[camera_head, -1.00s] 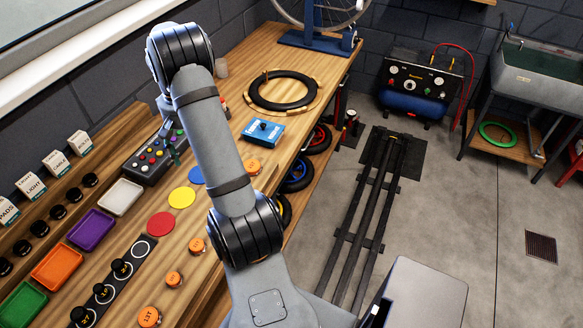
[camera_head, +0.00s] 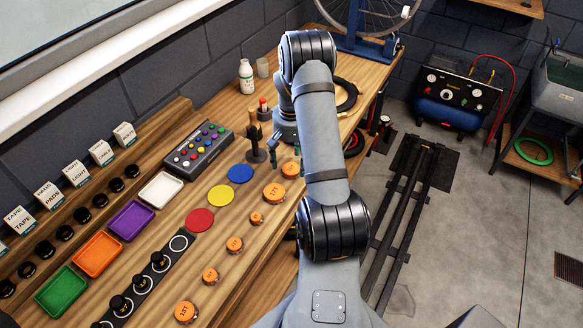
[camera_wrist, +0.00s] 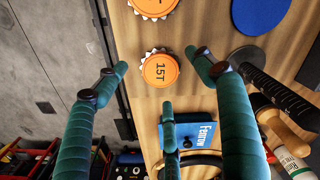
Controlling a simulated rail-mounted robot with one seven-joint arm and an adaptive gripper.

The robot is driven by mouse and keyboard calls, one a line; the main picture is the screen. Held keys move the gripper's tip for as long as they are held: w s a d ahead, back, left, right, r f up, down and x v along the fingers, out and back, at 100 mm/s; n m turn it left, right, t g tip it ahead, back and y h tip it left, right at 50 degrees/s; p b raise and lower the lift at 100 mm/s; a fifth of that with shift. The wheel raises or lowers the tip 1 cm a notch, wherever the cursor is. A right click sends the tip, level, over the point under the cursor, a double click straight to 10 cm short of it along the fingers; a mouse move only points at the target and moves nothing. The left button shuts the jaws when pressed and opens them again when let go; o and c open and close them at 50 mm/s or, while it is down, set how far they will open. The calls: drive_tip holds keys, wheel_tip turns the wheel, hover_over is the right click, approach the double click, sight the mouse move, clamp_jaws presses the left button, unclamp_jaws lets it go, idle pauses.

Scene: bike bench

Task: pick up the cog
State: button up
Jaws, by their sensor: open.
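Several orange cogs lie flat in a row along the bench's front edge. In the head view the farthest cog (camera_head: 290,170) and its neighbour (camera_head: 274,193) are nearest to my gripper (camera_head: 286,148). In the wrist view a cog marked 15T (camera_wrist: 159,72) lies below and between the spread teal fingers of my gripper (camera_wrist: 158,72). A second cog (camera_wrist: 153,6) is cut by the top edge. My gripper is open and empty, above the bench. The arm hides part of the bench in the head view.
The blue disc (camera_head: 240,173) and button box (camera_head: 198,147) are to the left.

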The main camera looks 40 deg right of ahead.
sight(291, 170)
drive_tip(key=shift+f, duration=1.3)
drive_tip(key=c, duration=0.3)
drive_tip(key=c, duration=0.9)
